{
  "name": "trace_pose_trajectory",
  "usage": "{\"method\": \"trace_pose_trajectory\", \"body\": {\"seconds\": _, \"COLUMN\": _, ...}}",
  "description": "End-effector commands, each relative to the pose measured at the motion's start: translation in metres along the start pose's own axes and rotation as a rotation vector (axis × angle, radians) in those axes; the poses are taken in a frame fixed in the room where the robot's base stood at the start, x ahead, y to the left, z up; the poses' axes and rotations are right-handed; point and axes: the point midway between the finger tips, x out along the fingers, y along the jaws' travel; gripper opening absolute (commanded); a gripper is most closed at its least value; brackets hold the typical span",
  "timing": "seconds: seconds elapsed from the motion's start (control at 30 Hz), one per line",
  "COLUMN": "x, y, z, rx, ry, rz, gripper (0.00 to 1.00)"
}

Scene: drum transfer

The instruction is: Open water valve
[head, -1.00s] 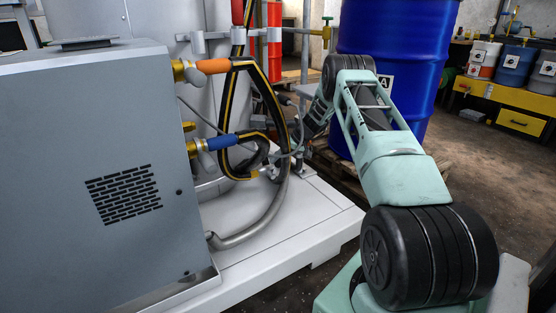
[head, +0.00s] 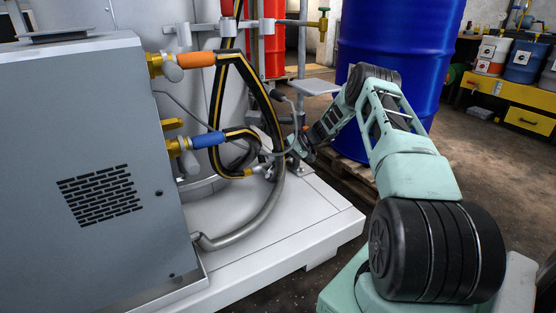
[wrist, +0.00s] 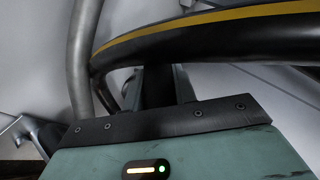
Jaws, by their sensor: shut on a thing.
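My gripper (head: 272,168) is low beside the white tank, at the metal fitting on the end of the black, yellow-striped hose (head: 217,90). In the wrist view, its dark fingers (wrist: 157,88) reach under the striped hose (wrist: 220,35). The gripper is shut on a small part there that looks like the valve's handle; the hose and the gripper hide most of it. Two more brass valves with grey levers are on the grey cabinet: an upper one (head: 156,64) with an orange hose sleeve and a lower one (head: 176,146) with a blue sleeve.
The grey cabinet (head: 95,100) fills the left. A thick grey pipe (head: 250,232) curves over the white platform (head: 300,225). A grey pipe also runs close beside the fingers in the wrist view (wrist: 82,50). A large blue drum (head: 400,40) stands behind my arm.

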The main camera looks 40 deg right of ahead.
Motion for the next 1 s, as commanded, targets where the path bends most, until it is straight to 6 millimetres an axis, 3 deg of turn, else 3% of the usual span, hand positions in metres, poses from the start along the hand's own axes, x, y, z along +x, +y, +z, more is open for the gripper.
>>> {"method": "trace_pose_trajectory", "body": {"seconds": 0.53, "x": 0.009, "y": 0.036, "z": 0.011, "rx": 0.155, "ry": 0.083, "rz": -0.372, "gripper": 0.00}}
{"method": "trace_pose_trajectory", "body": {"seconds": 1.0, "x": 0.015, "y": 0.046, "z": 0.015, "rx": 0.249, "ry": 0.129, "rz": -0.601, "gripper": 0.00}}
